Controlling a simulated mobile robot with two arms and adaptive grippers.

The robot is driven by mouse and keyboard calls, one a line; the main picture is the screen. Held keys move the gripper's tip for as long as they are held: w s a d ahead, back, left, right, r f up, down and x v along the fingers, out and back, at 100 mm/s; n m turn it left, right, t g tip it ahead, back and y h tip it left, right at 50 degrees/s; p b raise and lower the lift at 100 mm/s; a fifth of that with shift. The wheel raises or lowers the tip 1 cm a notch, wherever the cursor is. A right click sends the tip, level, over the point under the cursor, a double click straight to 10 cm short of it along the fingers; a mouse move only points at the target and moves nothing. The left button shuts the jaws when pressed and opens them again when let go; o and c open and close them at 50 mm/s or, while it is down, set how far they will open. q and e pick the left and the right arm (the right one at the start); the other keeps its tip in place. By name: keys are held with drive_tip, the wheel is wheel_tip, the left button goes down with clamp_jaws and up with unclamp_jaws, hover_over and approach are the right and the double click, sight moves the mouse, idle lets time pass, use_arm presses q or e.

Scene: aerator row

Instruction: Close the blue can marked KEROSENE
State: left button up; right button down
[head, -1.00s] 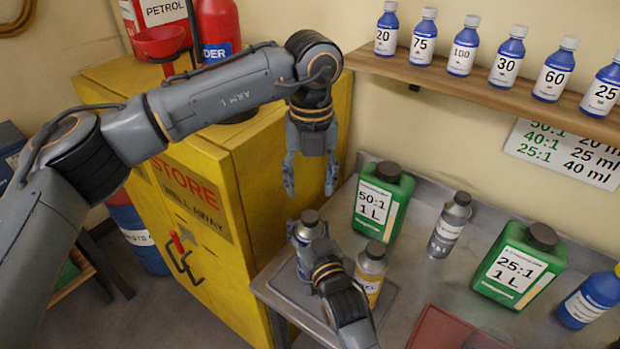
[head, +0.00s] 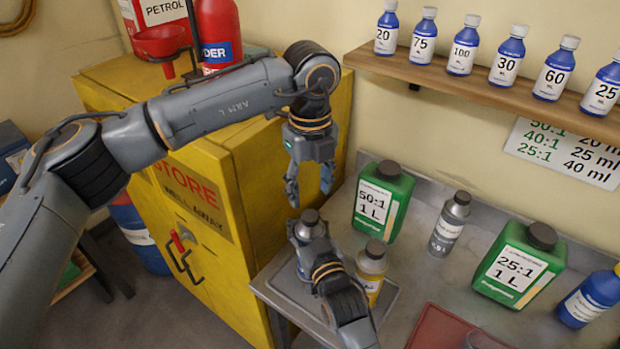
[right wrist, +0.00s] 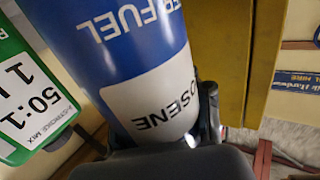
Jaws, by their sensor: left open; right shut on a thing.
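The blue can (right wrist: 130,50) fills much of the right wrist view, upside down there, with part of KEROSENE readable on its white band. In the head view the can (head: 302,236) stands upright at the bench's left end, a dark grey cap (head: 310,216) on its top. I cannot tell how tight the cap sits. My right gripper (head: 316,248) is shut on the can's body and hides much of it. My left gripper (head: 309,187) is open and empty, pointing down just above the cap, apart from it.
The yellow cabinet (head: 240,170) is left, the bottle shelf (head: 480,82) above right.

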sight(310, 215)
use_arm(q)
drive_tip(key=shift+f, duration=3.15)
